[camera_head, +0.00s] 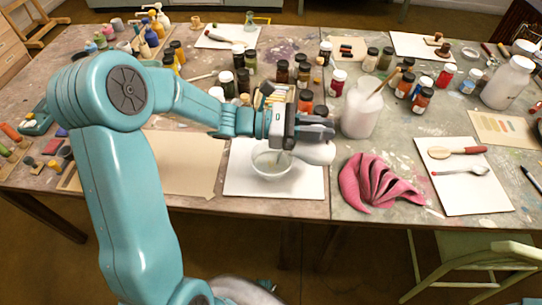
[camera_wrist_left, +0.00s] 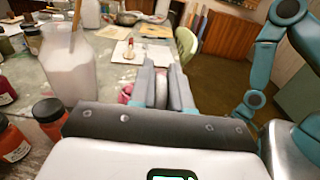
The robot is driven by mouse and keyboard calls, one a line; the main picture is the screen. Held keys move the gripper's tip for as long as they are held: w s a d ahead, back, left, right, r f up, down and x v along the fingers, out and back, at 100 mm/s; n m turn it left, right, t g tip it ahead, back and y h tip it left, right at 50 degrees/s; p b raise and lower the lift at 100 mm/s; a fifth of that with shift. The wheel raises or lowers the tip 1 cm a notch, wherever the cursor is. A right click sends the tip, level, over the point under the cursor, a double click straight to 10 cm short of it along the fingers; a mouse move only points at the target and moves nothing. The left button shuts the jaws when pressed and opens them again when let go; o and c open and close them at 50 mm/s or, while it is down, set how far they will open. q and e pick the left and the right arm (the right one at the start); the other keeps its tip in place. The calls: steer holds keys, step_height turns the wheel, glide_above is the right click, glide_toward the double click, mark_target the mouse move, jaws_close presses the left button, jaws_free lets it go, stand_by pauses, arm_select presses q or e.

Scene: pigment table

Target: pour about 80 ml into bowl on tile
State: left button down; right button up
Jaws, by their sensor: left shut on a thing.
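The clear bowl (camera_head: 270,163) stands on the white tile (camera_head: 305,186) near the table's front edge. Some pale contents seem to show low in it. My left gripper (camera_head: 308,132) is just above and right of the bowl, shut on a pale vessel (camera_head: 318,153). The vessel looks tilted on its side, with its rounded end to the right; the fingers hide much of it, and I cannot see its mouth or any stream. In the left wrist view the fingers (camera_wrist_left: 160,88) close around a greyish rounded part. My right gripper is not in view.
A tall white container with a stick (camera_head: 360,112) stands close right of my left gripper. A pink cloth (camera_head: 378,184) lies right of the tile. Dark-capped jars (camera_head: 304,99) crowd behind the tile. A brown sheet (camera_head: 190,165) lies flat to the left.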

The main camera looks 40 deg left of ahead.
arm_select(q)
steer(key=shift+s, duration=0.1)
steer(key=shift+a, duration=0.15)
steer(key=shift+s+r+b, duration=0.1)
steer(key=shift+b, duration=0.3)
steer(key=shift+a+h, duration=0.1)
steer(key=shift+h, duration=0.2)
steer(key=shift+r+b, duration=0.15)
steer(key=shift+b, duration=0.15)
steer(key=shift+a+t, duration=0.25)
steer(key=shift+t, duration=0.05)
steer(key=shift+s, duration=0.1)
